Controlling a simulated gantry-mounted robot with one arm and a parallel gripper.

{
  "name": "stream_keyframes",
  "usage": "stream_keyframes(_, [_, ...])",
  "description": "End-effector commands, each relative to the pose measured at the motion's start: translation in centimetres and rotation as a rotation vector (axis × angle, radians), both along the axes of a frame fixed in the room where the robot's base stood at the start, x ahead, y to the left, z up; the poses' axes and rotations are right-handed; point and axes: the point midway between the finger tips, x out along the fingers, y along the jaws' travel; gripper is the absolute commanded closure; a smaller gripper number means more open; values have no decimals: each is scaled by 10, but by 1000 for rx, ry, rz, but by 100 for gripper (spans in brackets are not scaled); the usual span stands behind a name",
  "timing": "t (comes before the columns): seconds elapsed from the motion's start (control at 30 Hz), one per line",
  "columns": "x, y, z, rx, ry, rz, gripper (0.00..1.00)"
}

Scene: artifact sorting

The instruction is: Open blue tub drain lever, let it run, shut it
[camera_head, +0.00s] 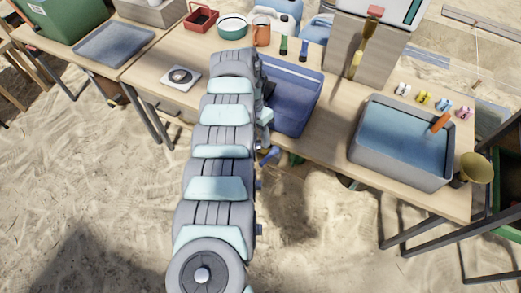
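The blue tub (308,104) stands on the long wooden table, right of my arm, with its left side partly hidden by the arm. A small blue piece (268,157) shows below the tub at the table's front edge, close to the right side of my arm. It looks like the drain lever, but I cannot tell whether it is open or shut. My arm reaches up the picture over the table. My gripper's fingers are hidden behind the arm, so their place and any contact with the lever do not show.
A grey basin (361,148) of water with an orange item stands to the right, beside a brass-coloured funnel (475,167). Small coloured pieces lie behind it. A white plate with a dark disc (181,77) lies left of my arm. Sandy ground is clear in front.

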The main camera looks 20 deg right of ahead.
Motion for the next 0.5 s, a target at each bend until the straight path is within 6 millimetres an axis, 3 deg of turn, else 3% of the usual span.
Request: stream_keyframes(0.5, [-15, -8, -87, -1, 0, 1, 62])
